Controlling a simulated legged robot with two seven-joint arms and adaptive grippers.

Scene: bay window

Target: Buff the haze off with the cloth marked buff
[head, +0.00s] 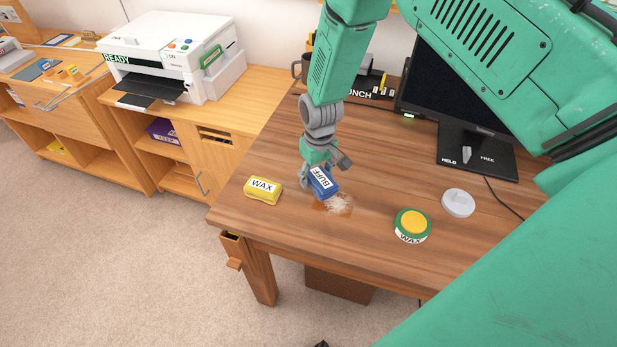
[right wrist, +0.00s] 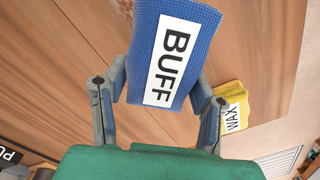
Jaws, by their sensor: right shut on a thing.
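My right gripper (head: 321,180) is shut on the blue buff cloth (head: 322,186), a folded pad with a white BUFF label. The cloth also shows between the fingers in the right wrist view (right wrist: 188,22). A pale, streaky haze patch (head: 338,204) on a darker smear lies on the wooden desk (head: 292,222), at the near edge of the cloth. The cloth hides part of the smear. I cannot tell whether the cloth touches the desk. A yellow wax cloth (head: 262,191) lies left of the gripper. My left gripper is not in view.
A green wax tin with a yellow top (head: 412,224) and a grey disc (head: 458,203) stand on the desk to the right. A monitor (head: 460,100) is behind them. A white printer (head: 170,58) sits on a side cabinet. Bare desk lies between haze and tin.

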